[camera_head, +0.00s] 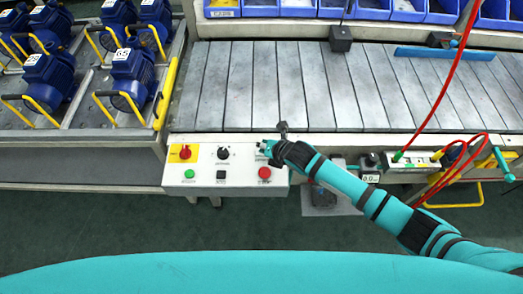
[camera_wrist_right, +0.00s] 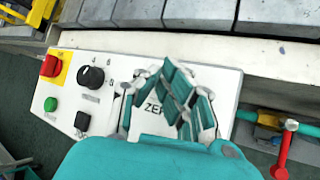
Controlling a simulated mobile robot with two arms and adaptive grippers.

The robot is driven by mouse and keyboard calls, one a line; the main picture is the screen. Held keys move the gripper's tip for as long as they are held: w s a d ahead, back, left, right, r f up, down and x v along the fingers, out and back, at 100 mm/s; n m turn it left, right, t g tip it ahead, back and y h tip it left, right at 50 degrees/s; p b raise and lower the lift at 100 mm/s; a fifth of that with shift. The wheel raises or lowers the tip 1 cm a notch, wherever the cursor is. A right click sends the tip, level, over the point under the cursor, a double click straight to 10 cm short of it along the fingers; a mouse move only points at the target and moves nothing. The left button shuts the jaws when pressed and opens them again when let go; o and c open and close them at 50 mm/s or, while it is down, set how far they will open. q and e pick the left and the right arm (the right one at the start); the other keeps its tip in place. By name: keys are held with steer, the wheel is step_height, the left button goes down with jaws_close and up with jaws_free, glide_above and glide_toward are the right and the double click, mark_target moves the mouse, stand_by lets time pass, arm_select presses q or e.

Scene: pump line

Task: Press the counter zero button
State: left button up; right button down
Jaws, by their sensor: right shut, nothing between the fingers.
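The white control panel (camera_head: 215,186) is on the front edge of the slatted conveyor; it also fills the middle of the right wrist view (camera_wrist_right: 62,85). My right gripper (camera_head: 265,147) is over the panel's upper right corner, and in the right wrist view its fingers (camera_wrist_right: 165,85) are shut and empty. A label starting "ZE" (camera_wrist_right: 153,107) shows between the finger links. The counter zero button itself is hidden behind the gripper. I cannot tell whether the fingertips touch the panel. My left gripper is not in view.
The panel also bears a red switch on yellow (camera_head: 185,153), a black knob (camera_head: 223,153), a green button (camera_head: 189,174), a black button (camera_head: 221,175) and a red button (camera_head: 264,173). Blue pumps (camera_head: 133,72) stand at left. Red hoses (camera_head: 452,85) hang at right.

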steer(key=shift+r+p, duration=0.5)
steer(key=shift+r, duration=0.2)
step_height(320, 180, up, 5)
steer(key=p, duration=0.5)
steer(key=shift+r, duration=0.1)
stand_by(0.4)
